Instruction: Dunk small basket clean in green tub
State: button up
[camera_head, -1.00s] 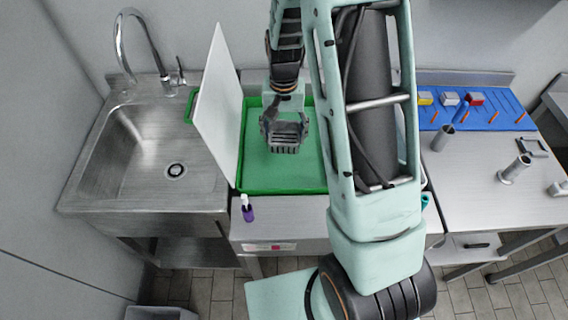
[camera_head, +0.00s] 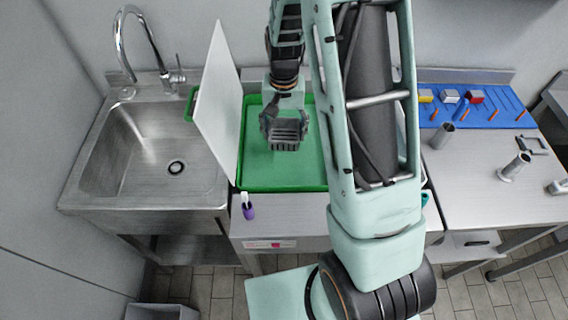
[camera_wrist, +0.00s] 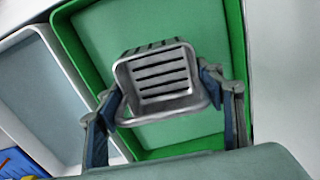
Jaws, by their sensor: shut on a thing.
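The green tub (camera_head: 283,187) stands on the metal counter, right of the sink, with a greenish surface inside; its green rim also shows in the wrist view (camera_wrist: 88,75). My gripper (camera_head: 285,132) is over the tub. In the wrist view my gripper (camera_wrist: 165,95) is shut on the small grey slotted basket (camera_wrist: 160,78), one finger at each side. The basket also shows in the head view (camera_head: 288,143), beneath the gripper. I cannot tell whether its bottom touches the liquid.
A white upright panel (camera_head: 217,105) stands between the tub and the sink (camera_head: 150,150). A purple bottle (camera_head: 248,208) is at the front edge. A blue mat (camera_head: 478,108) with small blocks lies at right. My arm hides the tub's right side.

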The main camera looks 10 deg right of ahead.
aim_at(284, 118)
jog(key=shift+r, duration=0.15)
jog(key=shift+r+p, duration=1.25)
jog(key=shift+r, duration=0.7)
